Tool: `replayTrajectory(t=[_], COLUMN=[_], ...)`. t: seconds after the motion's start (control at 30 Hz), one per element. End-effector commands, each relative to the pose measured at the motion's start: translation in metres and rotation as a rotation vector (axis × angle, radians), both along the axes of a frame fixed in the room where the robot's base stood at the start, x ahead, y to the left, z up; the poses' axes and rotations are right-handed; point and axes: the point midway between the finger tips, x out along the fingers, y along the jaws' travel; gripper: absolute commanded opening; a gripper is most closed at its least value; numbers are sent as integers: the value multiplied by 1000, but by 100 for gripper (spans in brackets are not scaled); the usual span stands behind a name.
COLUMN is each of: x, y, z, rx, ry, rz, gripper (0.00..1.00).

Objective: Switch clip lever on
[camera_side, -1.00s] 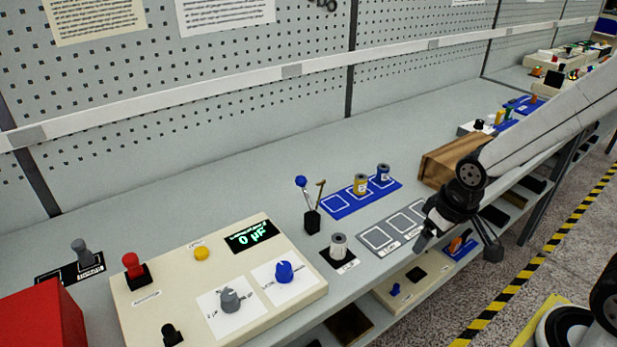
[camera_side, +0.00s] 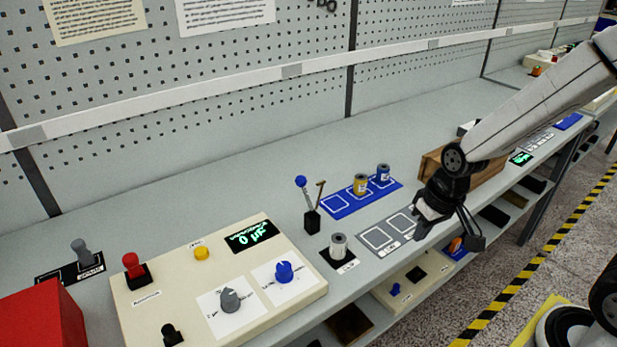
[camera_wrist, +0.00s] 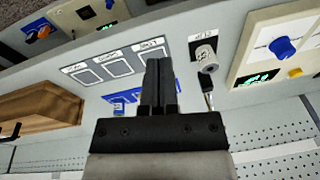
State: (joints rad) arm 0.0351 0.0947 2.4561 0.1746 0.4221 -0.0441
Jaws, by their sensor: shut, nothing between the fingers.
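A small black block (camera_side: 312,221) on the bench carries a rod with a blue ball (camera_side: 301,181) and a brown T-shaped rod (camera_side: 320,186). Other levers are a grey-knobbed one (camera_side: 78,249) on a black labelled plate and a red-knobbed one (camera_side: 131,264) on the cream panel. Their labels are too small to read, so I cannot tell which is the clip lever. My gripper (camera_side: 422,231) is over the grey slotted mat, right of the block and apart from the levers. In the wrist view my gripper (camera_wrist: 158,64) is shut and empty.
A grey-white spool (camera_side: 338,245) stands on a black pad beside the grey mat (camera_side: 377,239). Yellow (camera_side: 360,184) and blue (camera_side: 383,173) spools stand on the blue mat (camera_side: 337,205). A wooden box (camera_side: 430,165) is behind my gripper. The bench behind the blue mat is clear.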

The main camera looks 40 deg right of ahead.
Motion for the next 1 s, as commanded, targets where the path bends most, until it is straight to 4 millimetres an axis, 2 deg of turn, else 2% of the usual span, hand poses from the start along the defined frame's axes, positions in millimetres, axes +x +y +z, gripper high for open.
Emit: replayTrajectory(t=[0.47,0.73,1.0], x=[73,123,179], y=[10,12,5], z=[-12,-16,-17], rx=[317,535,772], ry=[106,118,85], rz=[-316,-469,-602], gripper=[0,0,0])
